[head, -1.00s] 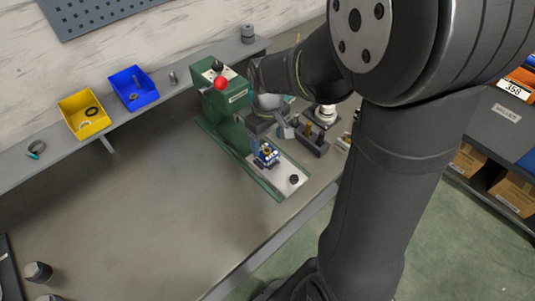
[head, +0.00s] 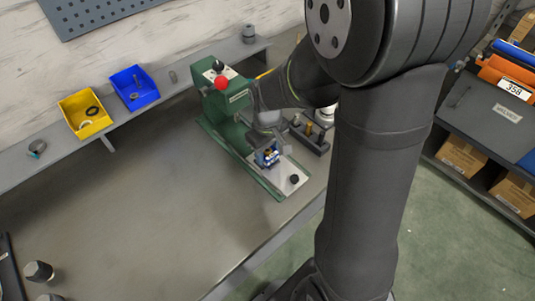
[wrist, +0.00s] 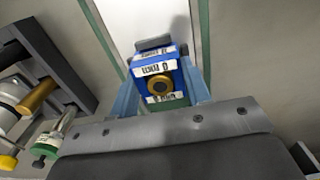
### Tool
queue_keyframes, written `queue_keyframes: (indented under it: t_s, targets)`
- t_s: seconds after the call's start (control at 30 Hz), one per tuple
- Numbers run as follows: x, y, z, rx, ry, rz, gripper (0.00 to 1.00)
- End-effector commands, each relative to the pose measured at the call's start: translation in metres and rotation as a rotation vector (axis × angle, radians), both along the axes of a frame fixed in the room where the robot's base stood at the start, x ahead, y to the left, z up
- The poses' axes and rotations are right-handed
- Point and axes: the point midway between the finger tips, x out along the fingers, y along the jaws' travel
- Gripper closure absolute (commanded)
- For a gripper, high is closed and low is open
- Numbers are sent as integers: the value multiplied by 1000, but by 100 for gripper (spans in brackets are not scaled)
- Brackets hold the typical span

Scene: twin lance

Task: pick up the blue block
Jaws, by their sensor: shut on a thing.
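The blue block (wrist: 157,73) has white labels and a round brass-coloured piece on the face toward the wrist camera. My gripper (wrist: 160,92) is shut on it, with one finger on each side. In the head view the blue block (head: 268,157) is small and partly hidden by my gripper (head: 268,146). It is over the pale plate (head: 293,178) of the green press (head: 222,105). I cannot tell whether the block touches the plate.
A dark holder (head: 312,139) with brass and silver parts stands close to the right of my gripper. A yellow bin (head: 84,117) and a blue bin (head: 134,88) sit on the rear shelf.

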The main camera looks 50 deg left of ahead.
Motion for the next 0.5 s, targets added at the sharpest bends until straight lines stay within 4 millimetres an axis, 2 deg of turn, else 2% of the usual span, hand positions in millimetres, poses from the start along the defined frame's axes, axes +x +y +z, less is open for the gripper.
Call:
queue_keyframes:
  t_s: [0.27, 0.37, 0.5]
  targets:
    - [0, 0, 5, 2, -1, 0, 90]
    - [0, 1, 12, 3, -2, 0, 90]
    - [1, 1, 33, 5, -3, 0, 90]
